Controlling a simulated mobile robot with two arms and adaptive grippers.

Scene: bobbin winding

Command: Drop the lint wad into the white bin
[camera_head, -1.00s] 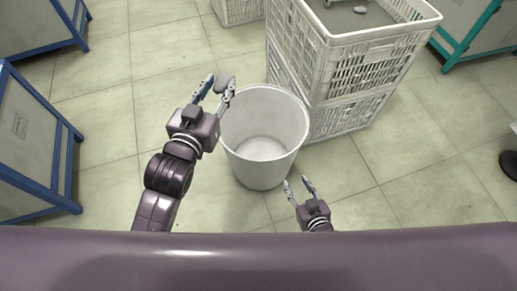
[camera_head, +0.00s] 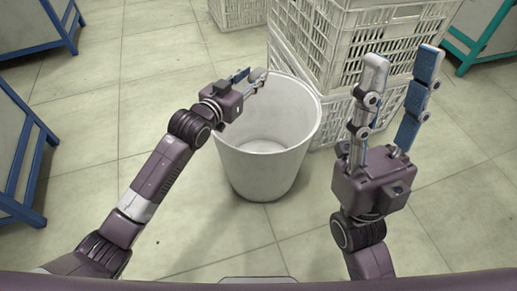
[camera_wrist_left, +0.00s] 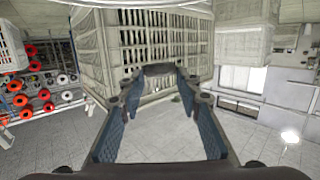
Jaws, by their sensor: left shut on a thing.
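The white bin (camera_head: 262,175) stands upright on the floor in the middle of the head view, open at the top. My left gripper (camera_head: 252,78) is at the bin's far rim, shut on the small grey lint wad (camera_head: 259,74). The wad also shows as a dark grey lump between the fingertips in the left wrist view (camera_wrist_left: 158,69). I cannot tell whether the wad is fully over the bin's opening. My right gripper (camera_head: 402,60) is open and empty, raised to the right of the bin with its fingers pointing up.
Stacked white crates (camera_head: 335,45) stand close behind the bin on the right. Blue-framed furniture (camera_head: 18,160) is at the left, and a teal-framed unit (camera_head: 480,40) is at the far right. The tiled floor (camera_head: 100,130) to the left is clear.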

